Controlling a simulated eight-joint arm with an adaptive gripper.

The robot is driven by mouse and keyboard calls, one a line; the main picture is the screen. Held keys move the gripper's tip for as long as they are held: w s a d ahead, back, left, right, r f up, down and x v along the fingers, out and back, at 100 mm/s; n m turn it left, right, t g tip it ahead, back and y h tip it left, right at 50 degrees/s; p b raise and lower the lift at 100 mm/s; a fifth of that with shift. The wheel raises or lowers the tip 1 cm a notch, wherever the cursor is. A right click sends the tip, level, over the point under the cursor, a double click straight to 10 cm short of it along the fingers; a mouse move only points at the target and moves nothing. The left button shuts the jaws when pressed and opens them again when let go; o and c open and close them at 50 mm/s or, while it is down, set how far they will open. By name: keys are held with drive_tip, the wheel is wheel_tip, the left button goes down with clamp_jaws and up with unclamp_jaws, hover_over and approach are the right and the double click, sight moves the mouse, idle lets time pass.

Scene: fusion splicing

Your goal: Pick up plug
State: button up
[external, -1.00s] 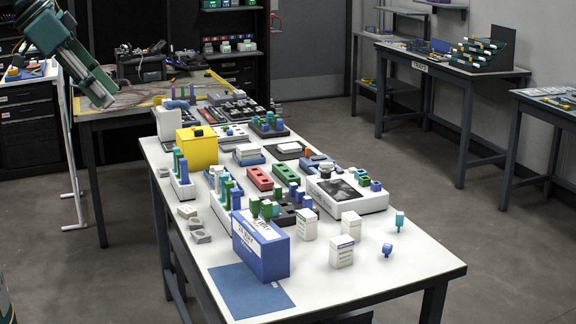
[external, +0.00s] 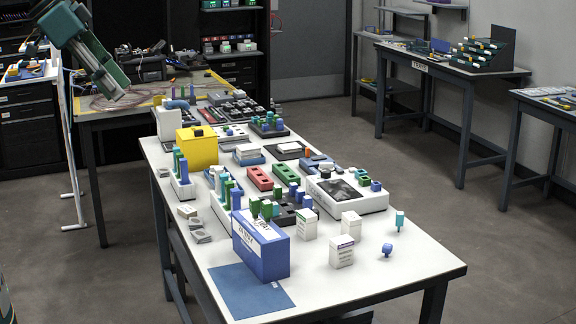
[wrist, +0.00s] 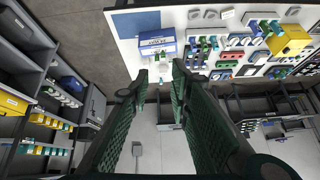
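Two small plug-like pieces stand near the right edge of the white table in the external view: a blue one (external: 387,249) and a teal one (external: 400,221). I cannot tell which is the plug meant. My gripper (wrist: 159,69) is open and empty in the wrist view, its two dark green fingers apart. In the external view it is high at the upper left (external: 113,88), well away from both pieces. In the wrist view, a small teal piece (wrist: 163,68) shows far off between the fingertips.
The white table (external: 405,278) holds a blue box (external: 262,250), a yellow box (external: 197,149), several small white boxes (external: 342,252) and a white device (external: 347,194). A blue mat (external: 250,290) lies at the front left. The table's front right corner is clear.

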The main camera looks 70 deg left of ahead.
drive_tip(key=w+a+r+m+g+b, duration=0.1)
drive_tip(key=w+a+m, duration=0.1)
drive_tip(key=w, duration=0.5)
drive_tip(key=w+a+m+g, duration=0.1)
drive_tip(key=w+a+m, duration=0.15)
drive_tip(key=w, duration=0.45)
drive_tip(key=m+g+b, duration=0.3)
drive_tip(key=m+g, duration=0.2)
drive_tip(key=m, duration=0.7)
hover_over(278, 186)
wheel_tip(278, 186, down, 34)
drive_tip(key=shift+d+f, duration=0.15)
drive_tip(key=shift+f+m, duration=0.25)
drive_tip(key=shift+f, duration=0.1)
drive_tip(key=shift+f, duration=1.3)
